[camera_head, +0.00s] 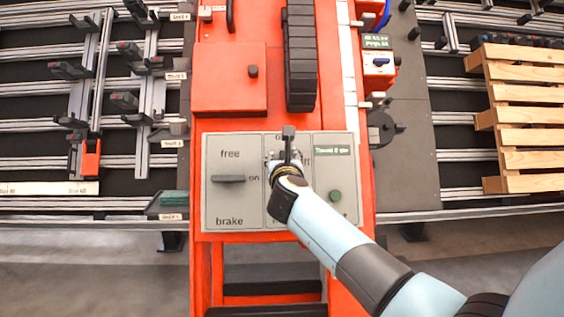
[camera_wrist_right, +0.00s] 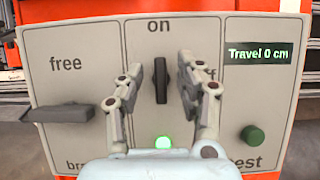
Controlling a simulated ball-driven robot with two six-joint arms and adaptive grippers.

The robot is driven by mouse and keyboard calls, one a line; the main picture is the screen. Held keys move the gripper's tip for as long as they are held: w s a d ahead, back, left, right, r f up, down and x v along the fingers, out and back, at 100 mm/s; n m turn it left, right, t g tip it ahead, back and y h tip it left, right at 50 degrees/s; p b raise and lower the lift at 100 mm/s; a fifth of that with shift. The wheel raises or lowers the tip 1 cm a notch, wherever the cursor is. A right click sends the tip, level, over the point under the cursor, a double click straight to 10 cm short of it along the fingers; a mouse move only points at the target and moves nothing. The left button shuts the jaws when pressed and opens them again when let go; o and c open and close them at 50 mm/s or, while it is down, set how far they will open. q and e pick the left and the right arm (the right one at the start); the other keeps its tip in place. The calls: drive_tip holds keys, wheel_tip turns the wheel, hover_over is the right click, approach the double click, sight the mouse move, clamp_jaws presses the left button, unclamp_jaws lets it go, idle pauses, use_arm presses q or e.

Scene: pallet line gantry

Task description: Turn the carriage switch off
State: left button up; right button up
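The carriage switch is a black upright knob (camera_wrist_right: 161,80) on the middle section of a grey panel (camera_wrist_right: 75,25). It points up toward the word "on"; the "off" label to its right is partly hidden by a finger. A green lamp (camera_wrist_right: 163,142) is lit below it. My right gripper (camera_wrist_right: 159,77) is open, with one finger on each side of the knob and visible gaps between. In the head view, the knob (camera_head: 288,138) stands just beyond my right gripper (camera_head: 286,160), which covers much of the middle section. My left gripper is not in view.
Left of the switch is a free/brake lever (camera_wrist_right: 58,112), set level. On the right are a "Travel 0 cm" display (camera_wrist_right: 258,52) and a green button (camera_wrist_right: 252,135). A wooden pallet (camera_head: 530,110) lies at right; rails with clamps (camera_head: 95,90) are at left.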

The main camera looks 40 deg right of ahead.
drive_tip(key=shift+x, duration=0.9)
clamp_jaws()
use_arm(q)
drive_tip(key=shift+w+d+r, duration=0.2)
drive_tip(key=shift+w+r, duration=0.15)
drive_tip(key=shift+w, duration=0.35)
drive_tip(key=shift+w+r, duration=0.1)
